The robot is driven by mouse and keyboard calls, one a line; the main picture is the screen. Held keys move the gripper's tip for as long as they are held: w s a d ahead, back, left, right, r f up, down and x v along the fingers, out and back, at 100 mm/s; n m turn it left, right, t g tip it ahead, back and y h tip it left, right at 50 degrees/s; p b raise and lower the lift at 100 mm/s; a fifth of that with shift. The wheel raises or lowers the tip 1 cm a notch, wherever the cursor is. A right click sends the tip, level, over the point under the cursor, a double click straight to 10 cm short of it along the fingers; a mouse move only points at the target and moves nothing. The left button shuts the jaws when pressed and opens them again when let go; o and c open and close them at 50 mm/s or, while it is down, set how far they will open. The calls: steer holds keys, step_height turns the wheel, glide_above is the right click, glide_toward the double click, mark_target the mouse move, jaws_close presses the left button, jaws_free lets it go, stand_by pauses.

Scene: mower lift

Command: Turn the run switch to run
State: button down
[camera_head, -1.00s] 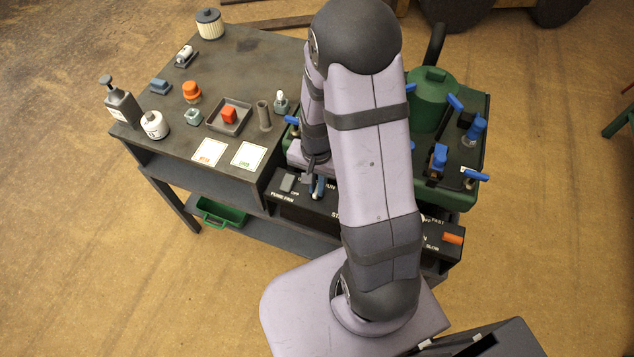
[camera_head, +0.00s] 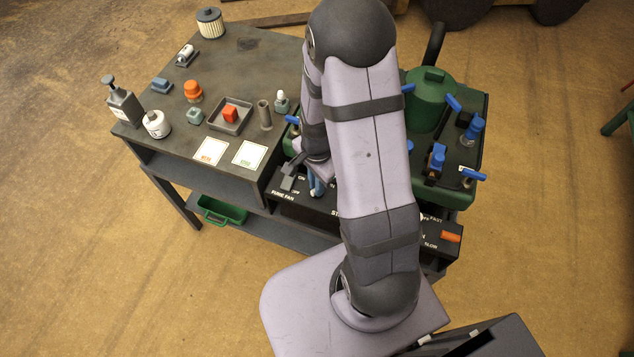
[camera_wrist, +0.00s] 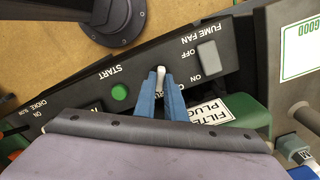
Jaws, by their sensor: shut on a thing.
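The run switch (camera_wrist: 160,71) is a small lever with a white tip on the dark control panel. In the wrist view it stands between my two blue fingertips. My gripper (camera_wrist: 161,90) is shut on it, and the fingers hide its lower part and most of the lettering beside it. In the head view my gripper (camera_head: 316,188) is at the panel's front, right of the fume fan switch, with my arm covering much of the panel. The lever's exact setting cannot be read.
The grey fume fan switch (camera_wrist: 208,57) and the green start button (camera_wrist: 119,92) flank the lever on the panel. A workbench (camera_head: 255,60) with bottles and small parts stands left. A green machine (camera_head: 432,100) with blue levers stands right.

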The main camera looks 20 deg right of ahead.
steer(key=c, duration=1.8)
jaws_free()
steer(key=shift+r, duration=0.15)
steer(key=shift+r+b, duration=0.3)
steer(key=shift+r, duration=3.25)
